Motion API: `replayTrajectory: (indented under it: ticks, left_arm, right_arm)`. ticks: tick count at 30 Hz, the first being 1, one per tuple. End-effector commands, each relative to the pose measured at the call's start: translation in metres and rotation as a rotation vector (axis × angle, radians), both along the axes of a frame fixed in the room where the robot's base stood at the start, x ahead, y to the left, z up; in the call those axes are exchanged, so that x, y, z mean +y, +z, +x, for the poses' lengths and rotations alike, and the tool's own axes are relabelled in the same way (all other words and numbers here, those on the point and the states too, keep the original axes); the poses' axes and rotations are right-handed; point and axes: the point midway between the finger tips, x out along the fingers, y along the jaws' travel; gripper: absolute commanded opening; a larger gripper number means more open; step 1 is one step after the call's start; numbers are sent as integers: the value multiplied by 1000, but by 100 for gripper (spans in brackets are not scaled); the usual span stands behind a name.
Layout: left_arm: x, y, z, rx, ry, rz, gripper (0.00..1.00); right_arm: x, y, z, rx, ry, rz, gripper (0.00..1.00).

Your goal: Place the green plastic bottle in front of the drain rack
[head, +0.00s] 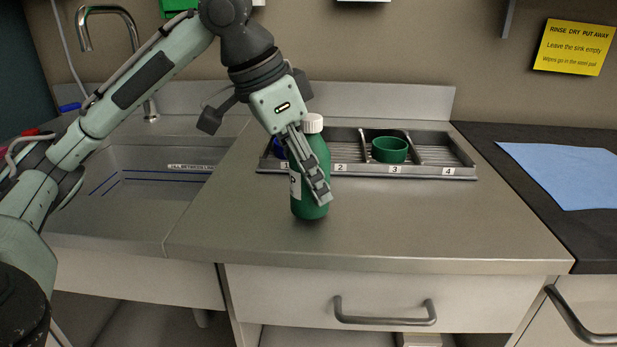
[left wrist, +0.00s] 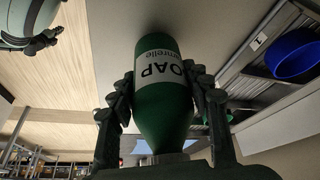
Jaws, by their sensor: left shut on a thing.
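The green plastic bottle (head: 310,180) with a white cap stands upright, or nearly so, on the steel counter in front of the drain rack (head: 440,172). Its soap label shows in the left wrist view (left wrist: 160,75). My left gripper (head: 318,192) is shut on the bottle, with a finger on each side of it in the left wrist view (left wrist: 163,90). I cannot tell whether the bottle's base touches the counter. The rack has numbered slots; the bottle and gripper hide part of its left end. My right gripper is not in view.
A green cup (head: 389,150) sits in the rack near label 3, and a blue bowl (left wrist: 294,53) sits at its left end. The sink (head: 140,185) lies to the left. A blue cloth (head: 565,175) lies on the dark mat at right. The counter right of the bottle is clear.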

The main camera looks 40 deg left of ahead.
Motion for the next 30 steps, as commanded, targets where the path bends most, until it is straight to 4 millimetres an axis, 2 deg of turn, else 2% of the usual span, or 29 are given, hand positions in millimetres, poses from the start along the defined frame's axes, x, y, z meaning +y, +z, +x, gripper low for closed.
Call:
replayTrajectory:
  ticks: [2,14,15,19,30]
  left_arm:
    - [0,-5,0,1,0,1,23]
    - [0,-10,0,-2,-1,1,23]
    - [0,-9,0,-3,-1,0,52]
    - [0,-9,0,-3,-1,0,68]
    - [0,-5,0,-3,-2,-1,69]
  right_arm:
    - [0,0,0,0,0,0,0]
    - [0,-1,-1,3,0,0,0]
    - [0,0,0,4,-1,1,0]
    - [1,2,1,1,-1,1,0]
    - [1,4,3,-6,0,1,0]
